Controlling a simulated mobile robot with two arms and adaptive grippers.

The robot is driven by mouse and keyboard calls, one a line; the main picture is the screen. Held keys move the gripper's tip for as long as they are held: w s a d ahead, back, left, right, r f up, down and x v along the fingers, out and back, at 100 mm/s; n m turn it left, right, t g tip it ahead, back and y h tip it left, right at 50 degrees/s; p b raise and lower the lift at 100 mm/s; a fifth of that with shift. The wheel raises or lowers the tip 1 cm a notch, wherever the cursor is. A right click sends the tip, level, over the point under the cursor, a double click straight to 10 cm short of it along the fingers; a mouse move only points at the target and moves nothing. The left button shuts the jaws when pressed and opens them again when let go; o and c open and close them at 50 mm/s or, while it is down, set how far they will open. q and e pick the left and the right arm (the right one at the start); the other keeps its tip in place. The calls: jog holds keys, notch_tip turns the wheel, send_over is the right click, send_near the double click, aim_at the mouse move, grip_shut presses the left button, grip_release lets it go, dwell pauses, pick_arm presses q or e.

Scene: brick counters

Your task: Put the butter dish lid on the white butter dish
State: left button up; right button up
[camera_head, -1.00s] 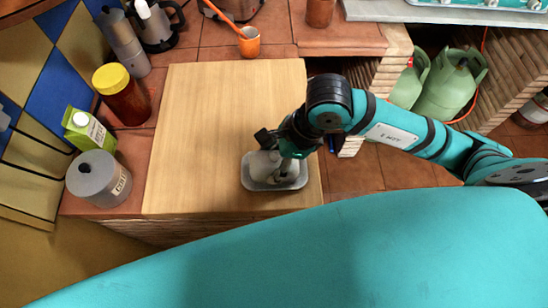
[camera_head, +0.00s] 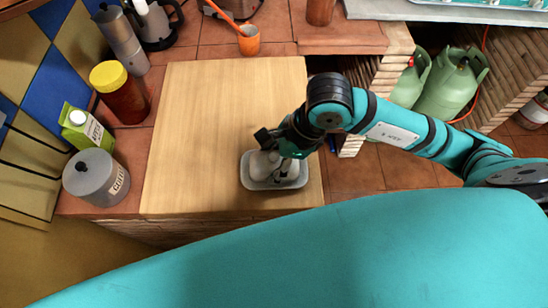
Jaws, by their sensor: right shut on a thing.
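The butter dish (camera_head: 275,185) is a shallow pale grey-white tray on the wooden board, near its front right corner. The butter dish lid (camera_head: 262,166) is a pale domed piece over the dish, partly hidden by my right gripper. My right gripper (camera_head: 277,160) comes in from the right, points down over the dish and is shut on the lid. I cannot tell whether the lid rests on the dish or hangs just above it. My left gripper is not in view.
The wooden board (camera_head: 205,125) is otherwise clear. A grey lidded canister (camera_head: 96,178), a green carton (camera_head: 84,126), a yellow-lidded jar (camera_head: 120,95) and a moka pot (camera_head: 121,40) stand along the left. An orange cup (camera_head: 249,42) stands behind the board. Green gas bottles (camera_head: 450,82) are at right.

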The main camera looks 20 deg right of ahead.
jog(key=o, duration=1.4)
jog(key=v, duration=1.2)
jog(key=shift+d, duration=0.15)
